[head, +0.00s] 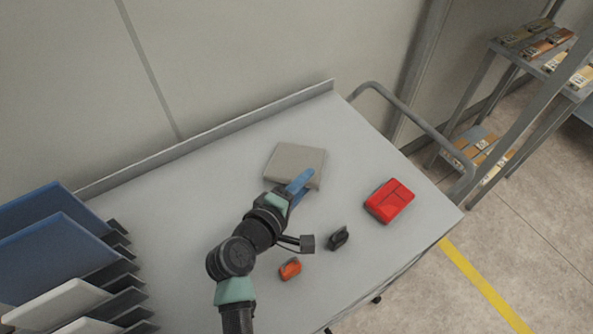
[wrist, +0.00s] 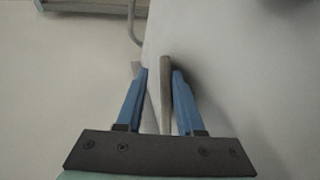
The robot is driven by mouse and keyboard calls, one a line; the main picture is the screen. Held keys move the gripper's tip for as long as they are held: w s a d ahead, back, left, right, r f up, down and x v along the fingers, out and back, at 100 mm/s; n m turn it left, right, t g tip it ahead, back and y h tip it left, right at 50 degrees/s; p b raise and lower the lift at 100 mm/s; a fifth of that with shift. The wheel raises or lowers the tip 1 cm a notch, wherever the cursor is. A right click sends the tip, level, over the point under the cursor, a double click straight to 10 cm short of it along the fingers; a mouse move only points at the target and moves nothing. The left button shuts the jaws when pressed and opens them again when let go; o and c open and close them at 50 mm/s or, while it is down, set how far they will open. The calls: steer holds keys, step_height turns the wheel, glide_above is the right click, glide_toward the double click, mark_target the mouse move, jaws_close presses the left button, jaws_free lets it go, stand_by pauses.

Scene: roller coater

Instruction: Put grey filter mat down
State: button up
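The grey filter mat (head: 296,160) is a flat, light grey square slab at the back middle of the grey table top. My gripper (head: 303,184), with two blue fingers, is at the mat's front right edge in the head view. In the wrist view, the mat (wrist: 166,90) shows edge-on between the fingers of my gripper (wrist: 161,78). It is close to the right finger, and a gap shows between it and the left finger. The gripper looks open around the edge. I cannot tell whether the mat lies fully on the table.
A red box (head: 390,201), a black clip-like piece (head: 338,237) and an orange one (head: 290,269) lie on the table (head: 200,190). A rack with blue panels (head: 52,255) stands at the left. A raised rim (head: 210,136) runs along the back. A shelf (head: 520,90) stands beyond the right.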

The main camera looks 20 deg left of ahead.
steer(key=shift+s, duration=0.1)
steer(key=shift+p+v, duration=1.1)
steer(key=shift+v, duration=2.8)
step_height(320, 180, up, 7)
steer(key=s+p, duration=0.2)
steer(key=p, duration=0.3)
steer(key=shift+s+a, duration=0.3)
steer(key=shift+s, duration=0.1)
